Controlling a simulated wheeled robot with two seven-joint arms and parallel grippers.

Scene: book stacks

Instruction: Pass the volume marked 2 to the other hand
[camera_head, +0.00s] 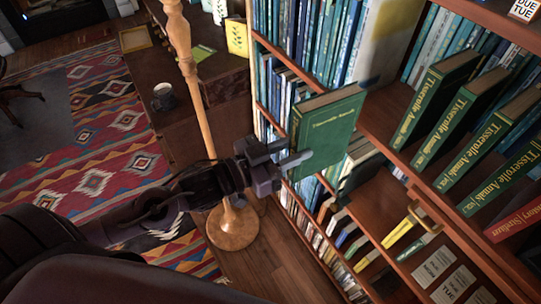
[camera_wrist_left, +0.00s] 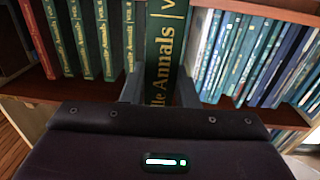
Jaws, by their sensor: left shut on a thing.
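A green book (camera_head: 328,128) titled "Tisserolle Annals" is held upright and slightly tilted in front of the bookcase. My left gripper (camera_head: 290,160) is shut on it at the spine side, with a grey finger against the front cover. In the left wrist view the book's spine (camera_wrist_left: 166,50) stands between the two fingers (camera_wrist_left: 160,92); it reads "Annals" and a "v", and its number is cut off. Several matching green volumes (camera_head: 436,97) stand on the right shelf; their small numbers are not readable to me. My right gripper is not identifiable in these views.
The wooden bookcase (camera_head: 385,118) holds blue books (camera_head: 325,35) behind the held book and a red volume (camera_head: 515,218) at the right. A pale wooden pole with a round base (camera_head: 232,228) stands left of my gripper. A desk with a dark mug (camera_head: 163,97) is farther left.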

